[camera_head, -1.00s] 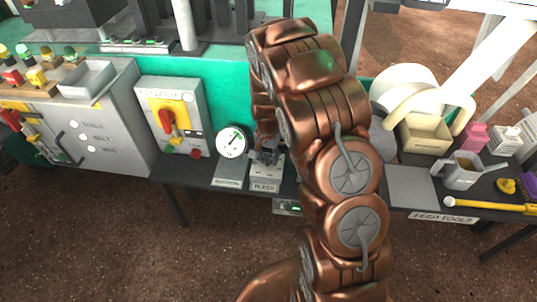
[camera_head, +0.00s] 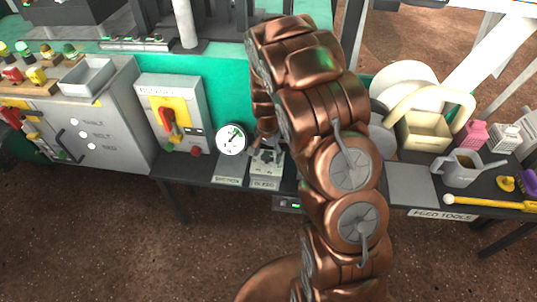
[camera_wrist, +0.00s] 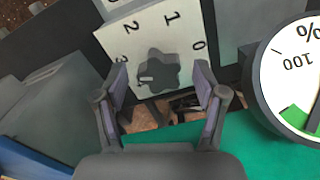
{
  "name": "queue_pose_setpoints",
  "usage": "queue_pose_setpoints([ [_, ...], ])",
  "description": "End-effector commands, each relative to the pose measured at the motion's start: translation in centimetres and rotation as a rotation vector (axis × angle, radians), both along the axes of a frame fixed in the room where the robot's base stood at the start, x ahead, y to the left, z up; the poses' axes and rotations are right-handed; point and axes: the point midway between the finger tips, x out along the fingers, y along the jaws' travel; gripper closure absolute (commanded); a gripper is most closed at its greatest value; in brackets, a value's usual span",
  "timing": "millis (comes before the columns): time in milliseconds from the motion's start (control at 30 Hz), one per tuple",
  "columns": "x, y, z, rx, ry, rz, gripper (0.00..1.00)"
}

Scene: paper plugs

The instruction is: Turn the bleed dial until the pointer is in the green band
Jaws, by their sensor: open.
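The bleed dial is a black lobed knob (camera_wrist: 158,70) on a pale plate numbered from 0 up to at least 3, in the wrist view. A small white mark sits on the knob's left side. My gripper (camera_wrist: 160,82) is open, with one finger on each side of the knob and visible gaps to it. In the head view my gripper (camera_head: 266,148) is over the dial's box (camera_head: 265,172) and hides most of the knob. The round white gauge (camera_head: 231,139) stands just left of it.
A grey box with a red switch on yellow (camera_head: 168,118) stands left of the gauge. To the right of my arm are a grey jug (camera_head: 462,170), a beige basket (camera_head: 425,132) and a yellow rod (camera_head: 485,204) on the dark table.

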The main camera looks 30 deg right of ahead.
Motion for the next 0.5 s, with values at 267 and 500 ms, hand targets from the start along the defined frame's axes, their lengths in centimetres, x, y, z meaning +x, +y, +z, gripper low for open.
queue_pose_setpoints([
  [267,0.0,0.0,1.1,0.000,-0.001,0.000,0.29],
  [500,0.0,0.0,2.5,0.000,0.000,0.000,0.29],
])
